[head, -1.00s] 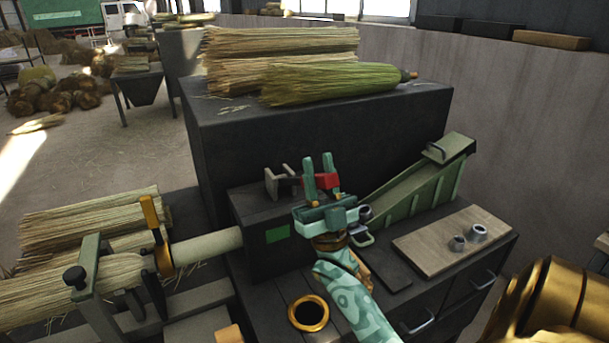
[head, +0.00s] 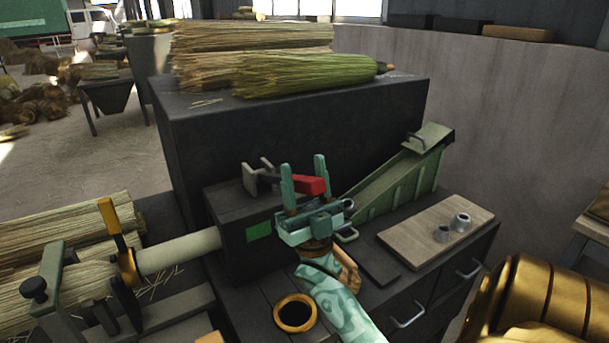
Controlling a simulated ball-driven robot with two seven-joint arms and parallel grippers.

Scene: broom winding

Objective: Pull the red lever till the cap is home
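The red lever (head: 310,185) has a red grip on a dark arm that runs to a grey bracket (head: 256,178) on top of a dark machine box (head: 235,210) with a green patch. My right gripper (head: 304,172) points up at the lever; its teal fingers stand apart on either side of the grip. I cannot tell whether either finger touches it. A pale broom handle (head: 180,250) runs into the box's left side. I cannot pick out the cap; the handle's inner end is hidden in the box. My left gripper is not in view.
A green sloped chute (head: 400,180) stands right of my gripper. A wooden board (head: 420,240) bears two small grey rings (head: 461,220). A brass-rimmed hole (head: 295,313) is in the near bench top. Broom bundles (head: 285,75) lie on the tall cabinet behind.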

